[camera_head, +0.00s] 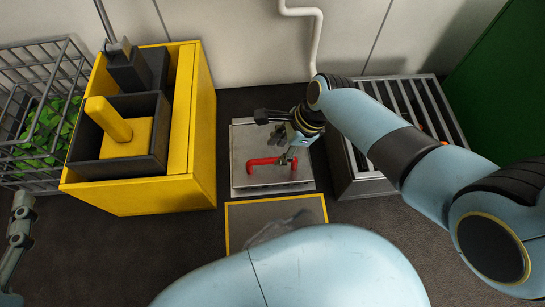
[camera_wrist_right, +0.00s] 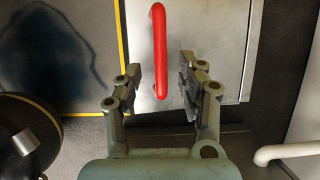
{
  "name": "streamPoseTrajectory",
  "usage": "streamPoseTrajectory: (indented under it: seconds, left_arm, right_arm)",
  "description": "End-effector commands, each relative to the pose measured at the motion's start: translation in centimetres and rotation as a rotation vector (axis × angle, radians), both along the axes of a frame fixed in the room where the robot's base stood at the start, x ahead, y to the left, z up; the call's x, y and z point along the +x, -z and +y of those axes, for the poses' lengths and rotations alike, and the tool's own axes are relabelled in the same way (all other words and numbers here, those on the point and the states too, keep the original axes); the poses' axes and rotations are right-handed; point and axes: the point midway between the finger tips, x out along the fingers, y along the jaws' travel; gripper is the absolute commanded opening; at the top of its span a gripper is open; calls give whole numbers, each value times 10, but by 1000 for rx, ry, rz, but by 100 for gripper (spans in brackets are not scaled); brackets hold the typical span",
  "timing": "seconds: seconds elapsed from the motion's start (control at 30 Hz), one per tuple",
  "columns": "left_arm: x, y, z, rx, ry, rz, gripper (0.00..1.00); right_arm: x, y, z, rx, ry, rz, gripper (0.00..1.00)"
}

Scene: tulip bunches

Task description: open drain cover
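The drain cover (camera_head: 246,143) is a grey metal plate on the floor with a red bar handle (camera_head: 262,161). In the right wrist view the red handle (camera_wrist_right: 159,50) stands on the cover (camera_wrist_right: 208,35), between the fingers of my right gripper (camera_wrist_right: 160,85). The fingers are apart with a gap on both sides of the handle. In the head view my right gripper (camera_head: 285,145) is over the right part of the cover and hides some of it. My left gripper (camera_head: 20,215) shows only in part at the left edge.
A yellow box (camera_head: 205,130) with dark bins stands left of the cover. A wire basket (camera_head: 25,185) with green leaves is further left. A slatted crate (camera_head: 370,185) is at the right. A yellow-edged floor panel (camera_head: 290,207) lies in front. A white pipe (camera_head: 316,40) runs down the wall behind.

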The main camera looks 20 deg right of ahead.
Motion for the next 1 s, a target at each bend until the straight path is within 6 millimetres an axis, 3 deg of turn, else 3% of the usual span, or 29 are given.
streamPoseTrajectory:
  seconds: [0.2, 0.5, 0.8, 1.0]
  left_arm:
    - [26, -45, -5, 0, 22, -198, 40]
    - [45, -115, -13, 1, 58, -492, 40]
    - [43, -183, -21, 3, 99, -797, 40]
    - [35, -212, -25, 3, 119, -934, 40]
  right_arm:
    - [1, 11, 4, 1, 0, 2, 40]
    - [2, 25, 9, 1, 0, 2, 40]
    - [4, 38, 15, 0, 1, 1, 40]
    - [5, 43, 17, 0, 1, 1, 40]
